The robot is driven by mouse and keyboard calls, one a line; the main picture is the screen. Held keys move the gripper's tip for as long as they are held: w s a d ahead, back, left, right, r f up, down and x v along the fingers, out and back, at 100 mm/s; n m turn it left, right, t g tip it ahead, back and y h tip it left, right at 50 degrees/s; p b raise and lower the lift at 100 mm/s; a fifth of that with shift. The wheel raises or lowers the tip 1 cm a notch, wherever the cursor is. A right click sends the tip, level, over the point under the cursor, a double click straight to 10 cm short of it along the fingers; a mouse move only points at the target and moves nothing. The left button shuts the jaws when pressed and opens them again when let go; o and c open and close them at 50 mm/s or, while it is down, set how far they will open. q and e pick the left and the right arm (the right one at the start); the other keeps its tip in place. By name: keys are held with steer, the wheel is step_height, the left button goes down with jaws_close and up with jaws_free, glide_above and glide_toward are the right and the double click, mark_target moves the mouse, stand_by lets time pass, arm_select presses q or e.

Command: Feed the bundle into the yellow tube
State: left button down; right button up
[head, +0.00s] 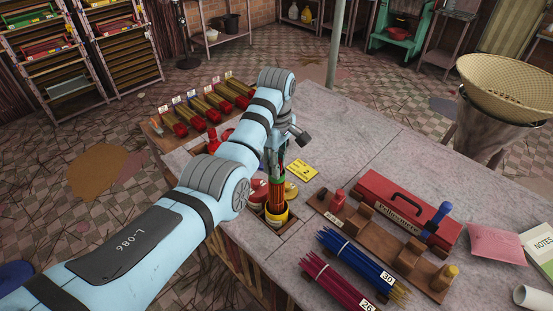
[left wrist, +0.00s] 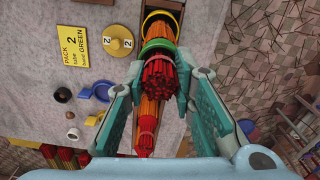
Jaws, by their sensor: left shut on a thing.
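My left gripper (head: 276,160) is shut on the bundle (head: 275,194), a tight bunch of red-orange sticks held upright with a green ring around it. The yellow tube (head: 276,218) stands in a square opening in the table, directly below the gripper. The bundle's lower end is at the tube's mouth; how deep it sits I cannot tell. In the left wrist view the gripper (left wrist: 160,76) has a finger on each side of the bundle's red ends (left wrist: 157,78). The green ring (left wrist: 158,46) and yellow rim (left wrist: 160,15) line up beyond them. My right gripper is not in view.
A yellow card (head: 302,170) reading pack 2, green, lies right of the tube. A wooden rack (head: 383,242), a red toolbox (head: 405,212), a blue bundle (head: 360,262) and a purple bundle (head: 335,284) are farther right. Several red-ended bundles (head: 208,108) lie behind. The table's back right is clear.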

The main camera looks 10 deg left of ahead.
mark_target(276, 194)
arm_select(q)
steer(key=shift+f+b, duration=0.65)
steer(key=shift+f, duration=1.3)
steer(key=shift+f+b, duration=0.75)
steer(key=shift+f, duration=0.7)
steer(key=shift+f+b, duration=1.95)
steer(key=shift+f, duration=1)
steer(key=c, duration=1.3)
jaws_free()
